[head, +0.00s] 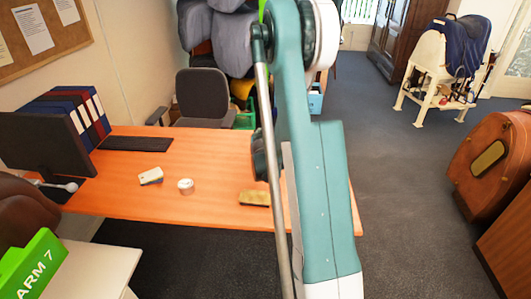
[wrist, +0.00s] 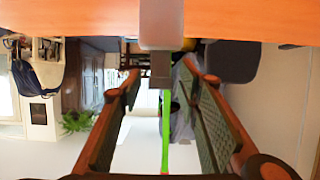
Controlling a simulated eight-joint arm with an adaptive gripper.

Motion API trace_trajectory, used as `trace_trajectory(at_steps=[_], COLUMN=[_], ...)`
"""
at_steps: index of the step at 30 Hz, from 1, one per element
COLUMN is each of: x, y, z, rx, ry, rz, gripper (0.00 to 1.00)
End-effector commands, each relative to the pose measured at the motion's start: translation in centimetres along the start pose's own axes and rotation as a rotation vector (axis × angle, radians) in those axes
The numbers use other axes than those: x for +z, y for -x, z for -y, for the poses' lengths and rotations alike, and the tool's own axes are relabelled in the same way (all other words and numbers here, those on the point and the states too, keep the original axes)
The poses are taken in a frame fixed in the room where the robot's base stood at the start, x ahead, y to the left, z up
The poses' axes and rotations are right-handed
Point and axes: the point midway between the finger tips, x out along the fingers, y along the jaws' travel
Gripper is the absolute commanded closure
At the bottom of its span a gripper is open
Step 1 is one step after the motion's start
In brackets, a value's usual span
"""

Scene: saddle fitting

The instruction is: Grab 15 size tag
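I cannot make out a tag marked 15 in either view. Small items lie on the orange desk (head: 110,203) in the head view: a white and dark piece (head: 150,176), a pale round roll (head: 185,185) and a tan block (head: 254,198). My gripper (wrist: 158,78) shows in the wrist view with its two orange, dark-padded fingers spread apart. A grey block (wrist: 161,25) with a darker lower part stands between the fingertips in that picture; I cannot tell what it is or whether it touches them. In the head view my arm hides most of the gripper.
A monitor (head: 45,145), keyboard (head: 137,143) and binders (head: 90,112) fill the desk's left side. A dark chair (head: 204,95) stands behind it. A green sign (head: 32,265) is at the lower left. Open floor (head: 400,170) lies to the right, before a brown case (head: 492,165).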

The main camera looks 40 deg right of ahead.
Motion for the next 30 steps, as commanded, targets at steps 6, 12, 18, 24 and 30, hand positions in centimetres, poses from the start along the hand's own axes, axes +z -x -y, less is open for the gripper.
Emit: trace_trajectory(at_steps=[6, 12, 18, 24, 30], x=[-0.03, -0.02, -0.02, -0.02, -0.02], y=[-0.21, -0.21, -0.20, -0.21, -0.20], z=[0.01, 0.02, 0.02, 0.03, 0.02], rx=[0.000, 0.000, 0.000, 0.000, 0.000], ry=[0.000, 0.000, 0.000, 0.000, 0.000], rz=[0.000, 0.000, 0.000, 0.000, 0.000], gripper=[0.66, 0.66, 0.69, 0.95, 1.00])
